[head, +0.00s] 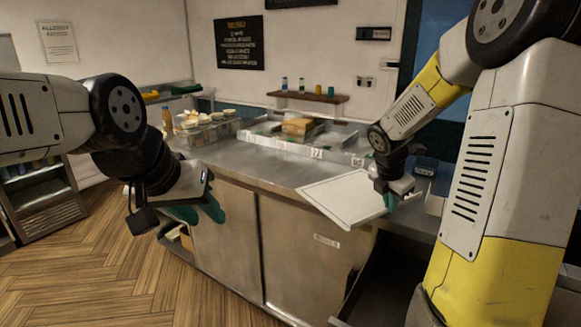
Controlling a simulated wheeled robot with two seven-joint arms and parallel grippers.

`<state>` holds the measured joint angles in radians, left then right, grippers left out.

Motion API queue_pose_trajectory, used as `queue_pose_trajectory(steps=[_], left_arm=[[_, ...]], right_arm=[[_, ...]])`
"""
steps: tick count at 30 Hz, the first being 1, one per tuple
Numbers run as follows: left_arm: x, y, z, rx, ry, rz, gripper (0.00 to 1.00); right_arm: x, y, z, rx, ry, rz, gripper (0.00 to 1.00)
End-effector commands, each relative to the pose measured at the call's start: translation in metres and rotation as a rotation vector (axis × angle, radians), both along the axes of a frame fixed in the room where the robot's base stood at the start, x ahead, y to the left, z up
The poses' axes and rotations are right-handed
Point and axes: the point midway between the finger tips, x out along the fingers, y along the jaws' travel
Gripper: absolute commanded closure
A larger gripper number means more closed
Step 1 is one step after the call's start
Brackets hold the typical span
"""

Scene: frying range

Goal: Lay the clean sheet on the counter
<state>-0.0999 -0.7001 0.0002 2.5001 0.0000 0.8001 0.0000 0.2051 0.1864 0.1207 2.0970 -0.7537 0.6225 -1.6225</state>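The clean sheet (340,198) is a pale, flat, thin rectangular panel with a dark outline. It is at the front right of the steel counter (262,166), with its near corner out past the counter's front edge. I cannot tell whether it touches the counter top. My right gripper (391,200) is at the sheet's right side and appears shut on that edge; its fingertips are partly hidden. My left gripper (201,212) is in front of the counter's cabinet doors, away from the sheet. Its teal fingers are apart and nothing shows between them.
Several small containers (208,128) stand at the counter's back left. A tray section with a brown box (298,126) runs along the back. A small wall shelf (308,97) holds bottles. A dark open bay (385,275) lies below right. The counter's middle is bare.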

Motion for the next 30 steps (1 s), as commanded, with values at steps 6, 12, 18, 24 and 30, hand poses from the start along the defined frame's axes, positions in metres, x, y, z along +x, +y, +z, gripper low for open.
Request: queue_pose_trajectory(steps=[6, 12, 18, 24, 30], left_arm=[[0.000, 0.000, 0.000, 0.000, 0.000, 0.000, 0.64], [0.000, 0.000, 0.000, 0.000, 0.000, 0.000, 0.64], [0.000, 0.000, 0.000, 0.000, 0.000, 0.000, 0.64], [0.000, 0.000, 0.000, 0.000, 0.000, 0.000, 0.64], [0.000, 0.000, 0.000, 0.000, 0.000, 0.000, 0.64]], right_arm=[[0.012, 0.003, -0.001, 0.003, -0.002, 0.050, 1.00], [0.062, 0.015, -0.006, 0.004, -0.003, 0.050, 1.00], [0.113, 0.026, -0.011, 0.003, -0.003, 0.048, 1.00], [0.148, 0.033, -0.014, 0.002, -0.003, 0.046, 1.00], [0.155, 0.035, -0.020, 0.003, -0.002, 0.046, 1.00]])
